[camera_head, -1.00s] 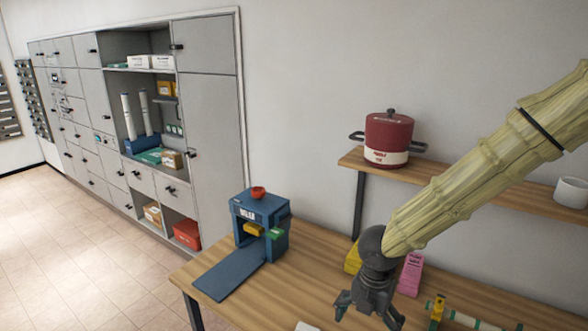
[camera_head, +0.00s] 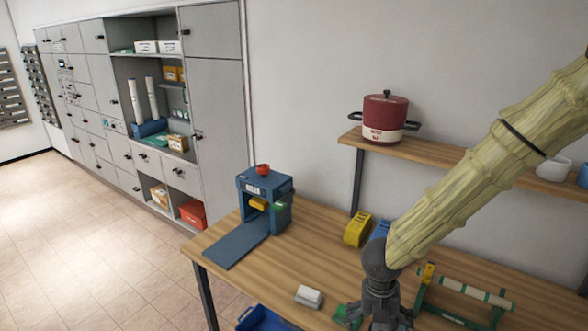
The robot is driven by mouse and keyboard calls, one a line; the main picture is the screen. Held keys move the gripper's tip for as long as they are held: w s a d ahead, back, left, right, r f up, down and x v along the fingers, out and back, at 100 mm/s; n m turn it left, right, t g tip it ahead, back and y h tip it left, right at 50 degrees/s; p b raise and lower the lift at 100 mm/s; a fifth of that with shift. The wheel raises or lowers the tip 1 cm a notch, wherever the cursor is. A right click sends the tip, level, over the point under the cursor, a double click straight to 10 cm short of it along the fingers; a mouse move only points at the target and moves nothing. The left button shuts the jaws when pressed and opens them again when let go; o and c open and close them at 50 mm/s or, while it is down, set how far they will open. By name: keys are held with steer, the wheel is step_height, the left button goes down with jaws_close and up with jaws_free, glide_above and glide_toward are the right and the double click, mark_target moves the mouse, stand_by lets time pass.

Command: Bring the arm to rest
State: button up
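My arm, in a pale bamboo-like sleeve, reaches in from the upper right of the head view. My gripper (camera_head: 378,318) points down over the front part of the wooden table (camera_head: 322,262). Its fingers are partly cut off by the bottom edge of the picture, so I cannot tell how far apart they are. A green item (camera_head: 345,316) shows beside the gripper on its left. I cannot tell whether they touch.
A blue machine (camera_head: 266,204) with a red bowl stands at the table's left. A yellow block (camera_head: 357,229), a white item (camera_head: 309,296) and a green frame with a roll (camera_head: 470,297) surround the arm. A red pot (camera_head: 385,118) sits on the shelf. A blue tray (camera_head: 262,319) is at the front.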

steer(key=s+d+f+n+t+h, duration=0.1)
steer(key=s+d+f+n, duration=0.3)
steer(key=f+n, duration=0.5)
steer(key=s+d+f+n+h, duration=0.1)
steer(key=s+d+f+n, duration=0.1)
steer(key=s+f+n, duration=0.7)
steer(key=s+a+f+n+y, duration=0.2)
steer(key=s+f+n, duration=0.2)
steer(key=s+n, duration=0.45)
steer(key=s+a+f+n+y, duration=0.1)
steer(key=s+f+n, duration=0.35)
steer(key=n, duration=0.65)
step_height(320, 180, down, 9)
steer(key=g+b, duration=0.1)
steer(key=b, duration=0.9)
steer(key=shift+s+a+f+n, duration=0.15)
steer(key=shift+s+n, duration=0.15)
steer(key=shift+n, duration=0.15)
